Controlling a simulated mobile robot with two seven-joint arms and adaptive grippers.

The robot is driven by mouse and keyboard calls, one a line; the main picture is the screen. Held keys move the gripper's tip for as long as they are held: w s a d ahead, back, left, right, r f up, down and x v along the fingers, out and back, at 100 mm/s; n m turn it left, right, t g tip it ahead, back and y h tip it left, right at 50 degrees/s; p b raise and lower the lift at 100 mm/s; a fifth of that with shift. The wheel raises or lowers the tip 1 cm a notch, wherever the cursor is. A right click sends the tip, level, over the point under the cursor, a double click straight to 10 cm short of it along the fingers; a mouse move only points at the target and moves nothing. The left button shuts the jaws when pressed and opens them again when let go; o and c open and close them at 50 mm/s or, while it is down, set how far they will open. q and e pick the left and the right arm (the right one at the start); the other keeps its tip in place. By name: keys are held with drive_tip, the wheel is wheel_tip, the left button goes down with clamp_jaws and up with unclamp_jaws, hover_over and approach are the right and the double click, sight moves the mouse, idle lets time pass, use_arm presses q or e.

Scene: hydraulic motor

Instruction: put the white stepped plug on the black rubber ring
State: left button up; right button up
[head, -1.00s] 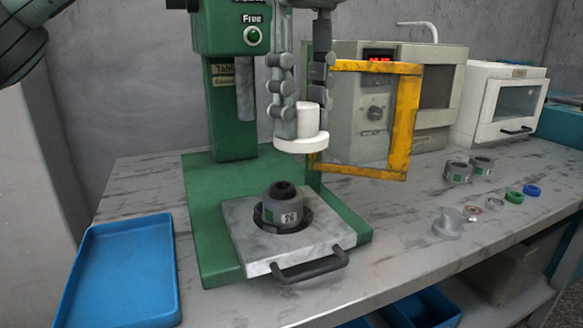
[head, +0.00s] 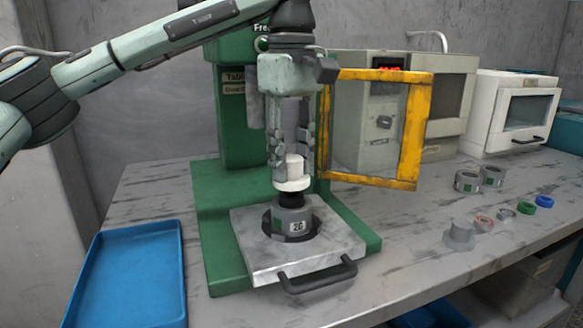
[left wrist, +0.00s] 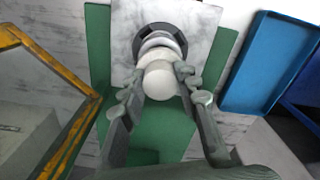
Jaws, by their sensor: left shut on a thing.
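The white stepped plug (head: 293,182) is upright, wide flange down, between the fingers of my left gripper (head: 291,158). The left gripper is shut on its narrower upper part. The black rubber ring (head: 291,200) sits on top of the grey housing (head: 290,222), just under the plug's flange. I cannot tell whether flange and ring touch. In the left wrist view the plug (left wrist: 160,82) shows between the fingertips, with the housing beyond it and the ring hidden. My right gripper is not in view.
The housing stands on a metal plate (head: 251,256) with a black handle (head: 318,277), on the green press base (head: 221,271). A yellow frame (head: 411,130) stands close on the right. A blue tray (head: 130,275) lies left. Several small parts (head: 459,232) lie on the right of the bench.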

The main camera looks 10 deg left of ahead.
use_arm(q)
drive_tip(key=shift+f, duration=0.85)
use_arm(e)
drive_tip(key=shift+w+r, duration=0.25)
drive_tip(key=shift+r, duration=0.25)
